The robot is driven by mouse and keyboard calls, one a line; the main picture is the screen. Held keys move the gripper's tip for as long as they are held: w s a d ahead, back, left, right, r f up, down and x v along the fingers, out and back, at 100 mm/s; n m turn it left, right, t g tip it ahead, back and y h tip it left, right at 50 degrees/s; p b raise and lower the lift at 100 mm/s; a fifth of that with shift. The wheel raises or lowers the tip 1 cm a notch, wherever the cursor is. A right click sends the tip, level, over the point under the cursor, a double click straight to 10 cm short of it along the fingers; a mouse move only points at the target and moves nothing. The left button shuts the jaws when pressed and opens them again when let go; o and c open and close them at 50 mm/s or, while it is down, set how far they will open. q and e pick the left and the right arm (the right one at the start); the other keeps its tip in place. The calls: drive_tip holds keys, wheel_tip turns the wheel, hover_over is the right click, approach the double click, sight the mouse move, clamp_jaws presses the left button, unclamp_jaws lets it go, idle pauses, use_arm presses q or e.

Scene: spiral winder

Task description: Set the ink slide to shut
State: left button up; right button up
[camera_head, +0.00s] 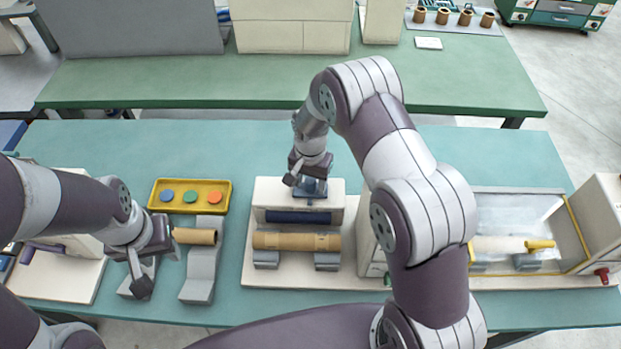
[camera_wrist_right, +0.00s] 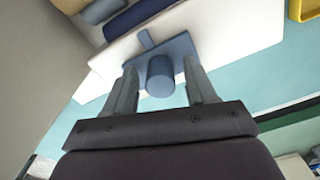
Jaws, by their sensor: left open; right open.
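The ink slide is a blue plate with a round blue knob (camera_wrist_right: 160,76) on top of the white winder unit (camera_head: 262,194); in the head view the blue plate (camera_head: 316,188) is partly hidden by my right gripper. My right gripper (camera_head: 306,182) is open above it. In the right wrist view its fingers (camera_wrist_right: 160,88) stand on either side of the knob, with gaps visible. A dark blue roller (camera_head: 297,217) lies below the slide. My left gripper (camera_head: 158,266) is open and empty, at the left end of a cardboard tube.
The cardboard tube (camera_head: 195,236) rests by a grey stand (camera_head: 202,272). A longer brown tube (camera_head: 296,241) lies in front of the roller. A yellow tray (camera_head: 181,184) with coloured discs stands behind the stands. A clear-covered unit (camera_head: 515,213) is at right. Teal table is free behind the winder.

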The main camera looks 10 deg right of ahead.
clamp_jaws()
drive_tip(key=shift+w+a+f, duration=0.15)
drive_tip(key=shift+a, duration=0.15)
drive_tip(key=a, duration=0.1)
drive_tip(key=w+a+b, duration=0.1)
drive_tip(key=a, duration=0.3)
drive_tip(key=shift+w+a+b, duration=0.2)
drive_tip(key=shift+w+b, duration=0.1)
drive_tip(key=shift+b, duration=0.05)
drive_tip(key=shift+d, duration=0.1)
unclamp_jaws()
drive_tip(key=shift+a, duration=0.3)
